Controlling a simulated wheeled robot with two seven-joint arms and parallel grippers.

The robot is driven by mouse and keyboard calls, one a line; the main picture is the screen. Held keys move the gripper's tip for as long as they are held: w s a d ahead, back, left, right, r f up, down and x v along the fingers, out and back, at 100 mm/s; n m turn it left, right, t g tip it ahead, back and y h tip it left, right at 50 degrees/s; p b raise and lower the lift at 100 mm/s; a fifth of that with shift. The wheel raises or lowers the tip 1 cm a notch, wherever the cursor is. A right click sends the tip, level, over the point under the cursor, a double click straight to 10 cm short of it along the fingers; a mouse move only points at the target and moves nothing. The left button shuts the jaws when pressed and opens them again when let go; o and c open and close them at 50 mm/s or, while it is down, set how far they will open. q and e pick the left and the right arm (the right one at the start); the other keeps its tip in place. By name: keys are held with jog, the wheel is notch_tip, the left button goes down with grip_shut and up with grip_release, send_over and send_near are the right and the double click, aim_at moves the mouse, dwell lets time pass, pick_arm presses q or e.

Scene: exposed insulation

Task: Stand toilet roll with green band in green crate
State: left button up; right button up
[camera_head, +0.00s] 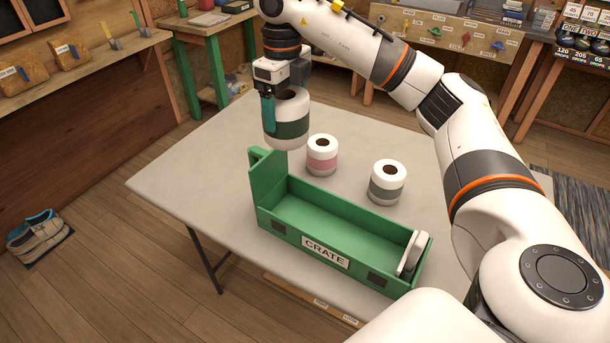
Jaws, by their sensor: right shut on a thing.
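The toilet roll with the green band (287,130) is upright in my right gripper (272,112), which is shut on it. It is held above the table, behind the left end of the green crate. The lower contact with the table is not visible; the roll appears raised. The green crate (308,242) lies on the table with its open top up and a CRATE label on its front. Its floor looks empty except for a white piece (412,254) at its right end. My left gripper is not in view.
A roll with a pink band (322,163) and a roll with a grey band (387,188) stand upright on the grey table (190,165) behind the crate. The crate's tall left end wall (268,178) rises near the held roll. The table's left part is clear.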

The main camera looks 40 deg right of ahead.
jog(key=shift+s+f+b, duration=0.1)
jog(key=shift+f+b, duration=1.05)
jog(key=shift+f, duration=11.5)
jog(key=o, duration=0.7)
jog(key=shift+f, duration=0.1)
notch_tip(320, 180, up, 12)
jog(key=shift+r+b, duration=0.2)
jog(key=shift+b, duration=0.1)
